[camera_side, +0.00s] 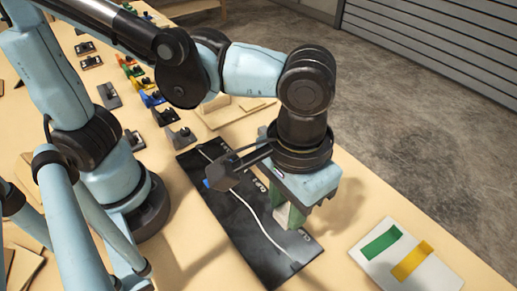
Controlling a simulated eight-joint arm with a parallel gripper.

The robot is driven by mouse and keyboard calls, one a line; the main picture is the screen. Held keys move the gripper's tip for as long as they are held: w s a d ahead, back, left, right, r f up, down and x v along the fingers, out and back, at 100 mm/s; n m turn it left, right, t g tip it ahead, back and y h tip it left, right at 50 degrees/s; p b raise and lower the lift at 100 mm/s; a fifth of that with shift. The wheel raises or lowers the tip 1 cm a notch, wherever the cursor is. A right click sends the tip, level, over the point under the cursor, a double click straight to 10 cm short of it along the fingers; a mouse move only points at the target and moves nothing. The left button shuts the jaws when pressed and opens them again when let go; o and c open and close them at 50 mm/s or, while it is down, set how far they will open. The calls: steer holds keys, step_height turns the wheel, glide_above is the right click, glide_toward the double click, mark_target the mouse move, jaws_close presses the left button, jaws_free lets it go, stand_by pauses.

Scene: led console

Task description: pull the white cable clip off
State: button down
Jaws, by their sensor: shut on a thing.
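A black console panel (232,232) lies flat on the table, running from upper left to lower right. A thin white cable (258,222) runs along it. My gripper (287,218) points down over the panel's right side, with its green fingers low beside the cable. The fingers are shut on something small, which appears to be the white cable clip.
A white card (400,270) with a green and a yellow strip lies at the lower right. Several small parts stand in rows at the upper left, near a wooden tray (240,110). Bare tabletop separates the panel from the card. The table's right edge is close.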

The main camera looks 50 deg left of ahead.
steer(key=shift+r, duration=1.75)
